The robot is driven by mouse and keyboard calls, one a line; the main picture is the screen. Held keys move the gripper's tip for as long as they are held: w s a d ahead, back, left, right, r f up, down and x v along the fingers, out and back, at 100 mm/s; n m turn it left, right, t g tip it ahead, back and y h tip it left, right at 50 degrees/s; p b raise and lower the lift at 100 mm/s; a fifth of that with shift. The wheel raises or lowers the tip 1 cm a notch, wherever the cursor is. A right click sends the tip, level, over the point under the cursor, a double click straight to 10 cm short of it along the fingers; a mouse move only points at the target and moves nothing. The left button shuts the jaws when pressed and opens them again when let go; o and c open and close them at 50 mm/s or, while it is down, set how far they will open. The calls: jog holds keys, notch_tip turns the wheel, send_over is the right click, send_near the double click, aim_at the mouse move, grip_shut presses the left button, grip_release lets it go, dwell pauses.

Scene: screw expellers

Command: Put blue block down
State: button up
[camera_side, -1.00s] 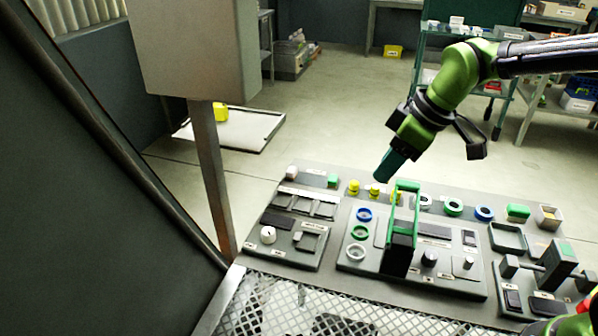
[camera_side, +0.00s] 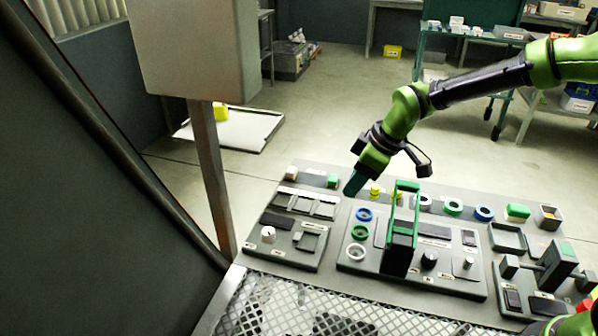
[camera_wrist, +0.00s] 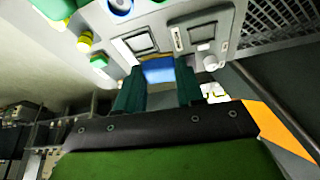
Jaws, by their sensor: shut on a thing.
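My gripper (camera_side: 353,185) is at the left end of the row of yellow knobs in the side view, pointing down and to the left. In the wrist view my gripper (camera_wrist: 158,85) has its two teal fingers on either side of a blue block (camera_wrist: 158,71) and is shut on it. In the side view the block cannot be made out. The left panel (camera_side: 285,255), with its framed dark recesses (camera_side: 305,203), lies just left of the gripper. In the wrist view, two framed recesses (camera_wrist: 139,42) lie beyond the block. I cannot tell whether the block touches the panel.
A tall green-handled dark box (camera_side: 399,235) stands on the middle panel, with blue, green and white rings (camera_side: 360,232) beside it. A grey post (camera_side: 212,180) stands further left.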

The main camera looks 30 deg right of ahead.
jog(key=a+f+n, duration=0.1)
jog(key=a+f, duration=0.3)
jog(key=f, duration=0.2)
jog(key=w+a, duration=0.1)
jog(key=w, duration=0.4)
jog(key=w+a, duration=0.2)
jog(key=w, duration=0.4)
jog(key=w+a+f, duration=0.1)
jog(key=w+a, duration=0.1)
jog(key=w, duration=0.3)
jog(key=shift+w, duration=0.35)
jog(key=shift+f, duration=1.75)
jog(key=shift+f, duration=0.1)
jog(key=shift+f, duration=0.55)
